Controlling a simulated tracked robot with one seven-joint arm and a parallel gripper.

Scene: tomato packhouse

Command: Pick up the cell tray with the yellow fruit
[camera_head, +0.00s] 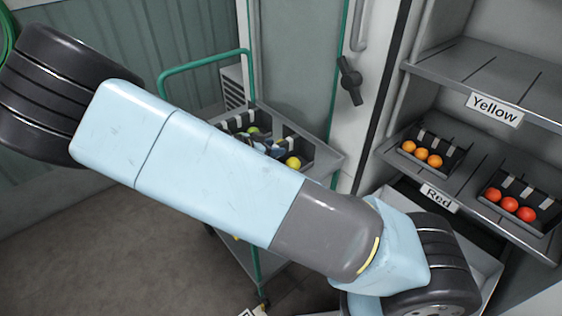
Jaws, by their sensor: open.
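The cell tray (305,151) with a yellow fruit (293,163) is a dark tray on the top of a cart, near the middle of the view. My arm crosses in front and hides its near side and any other fruit in it. My gripper (264,146) shows only in part behind my arm, just left of the yellow fruit and over the cart top. It is open. I cannot tell whether it touches the tray.
Green fruit (253,131) sits in a dark tray left of the yellow one. The cart has a green handle (205,62). At right, a shelf (490,80) labelled Yellow looks empty above one labelled Red, where trays hold orange fruit (421,154) and red fruit (509,204).

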